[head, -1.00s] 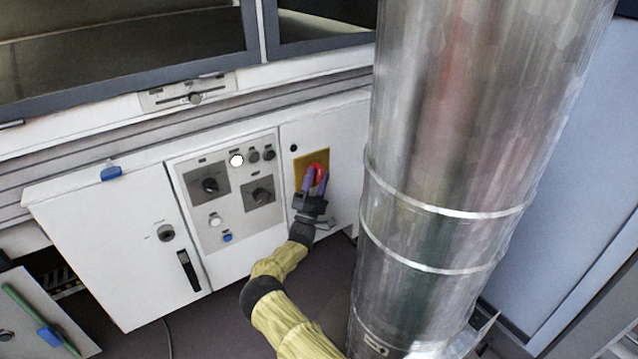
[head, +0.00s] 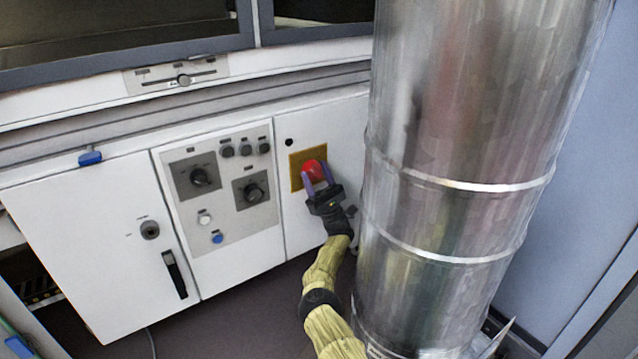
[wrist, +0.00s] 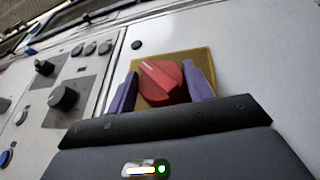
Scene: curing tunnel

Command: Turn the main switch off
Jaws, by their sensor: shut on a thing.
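The main switch is a red rotary knob (head: 314,169) on a yellow plate (head: 296,160), on the white cabinet's right panel. My gripper (head: 318,174) is shut on the knob, with one purple finger on each side of it. In the wrist view the red knob (wrist: 163,83) sits between the purple fingers (wrist: 163,88) in front of the yellow plate (wrist: 205,57). A pale mark on the knob points to the upper left in that view. The knob's lower part is hidden behind my gripper.
Left of the switch is a grey control panel (head: 238,225) with two black knobs, push buttons and three dark round lamps or buttons (head: 245,150). A large metal duct (head: 455,150) stands close to the right of my arm.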

